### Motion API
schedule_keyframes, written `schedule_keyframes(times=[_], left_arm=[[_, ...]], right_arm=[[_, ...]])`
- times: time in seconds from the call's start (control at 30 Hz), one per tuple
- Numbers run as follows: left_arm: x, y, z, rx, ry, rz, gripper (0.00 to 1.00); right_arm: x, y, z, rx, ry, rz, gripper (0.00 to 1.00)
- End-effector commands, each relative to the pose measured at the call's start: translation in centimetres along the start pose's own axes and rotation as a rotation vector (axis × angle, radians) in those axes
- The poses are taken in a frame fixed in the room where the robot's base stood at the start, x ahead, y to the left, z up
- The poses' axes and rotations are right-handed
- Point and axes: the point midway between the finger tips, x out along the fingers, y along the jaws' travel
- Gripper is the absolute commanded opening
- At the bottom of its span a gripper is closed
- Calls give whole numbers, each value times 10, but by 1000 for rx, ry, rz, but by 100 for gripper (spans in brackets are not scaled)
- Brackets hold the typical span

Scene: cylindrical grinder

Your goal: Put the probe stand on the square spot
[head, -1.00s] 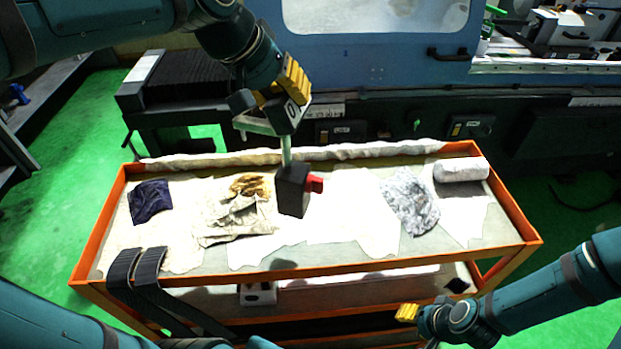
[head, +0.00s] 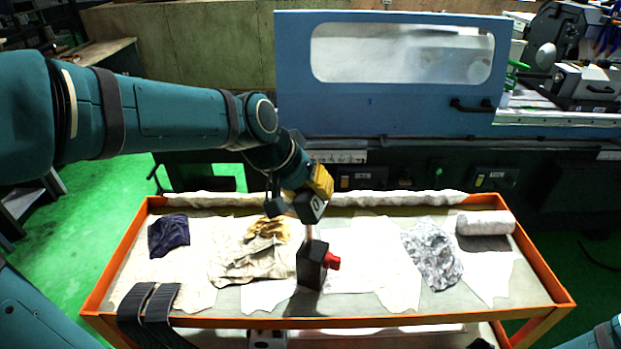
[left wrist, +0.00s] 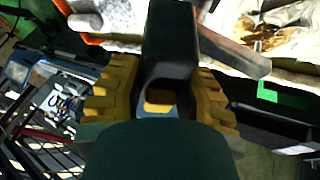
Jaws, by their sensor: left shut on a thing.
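The probe stand (head: 311,265) is a dark block with a red knob on its right side and a thin pale post rising from it. It is upright over the middle of the orange cart's top, near the front; I cannot tell whether its base touches. My left gripper (head: 319,188), with yellow fingers, is shut on the stand's upper part, a dark and pale piece above the post. In the left wrist view the yellow fingers (left wrist: 160,98) flank a dark part of it. I cannot make out a square spot. My right gripper does not show.
The orange-rimmed cart (head: 113,270) carries a dark blue cloth (head: 169,236), a crumpled beige cloth (head: 245,262), a grey rag (head: 432,257) and a white roll (head: 486,223). Black straps (head: 150,306) hang over its front left. The blue grinder (head: 390,110) stands behind.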

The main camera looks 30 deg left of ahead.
Motion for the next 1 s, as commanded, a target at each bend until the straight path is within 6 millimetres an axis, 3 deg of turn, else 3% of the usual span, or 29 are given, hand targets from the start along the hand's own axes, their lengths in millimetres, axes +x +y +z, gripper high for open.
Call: schedule_keyframes(times=[0.53, 0.57, 0.6, 1.0], left_arm=[[5, -2, 1, 3, 6, 0, 0], [6, -3, 3, 1, -2, -1, 47], [5, -2, 3, 1, -2, -1, 58], [1, -1, 0, 0, 1, -1, 58]], right_arm=[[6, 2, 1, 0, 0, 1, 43], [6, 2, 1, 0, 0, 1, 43], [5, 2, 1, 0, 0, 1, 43], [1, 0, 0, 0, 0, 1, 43]])
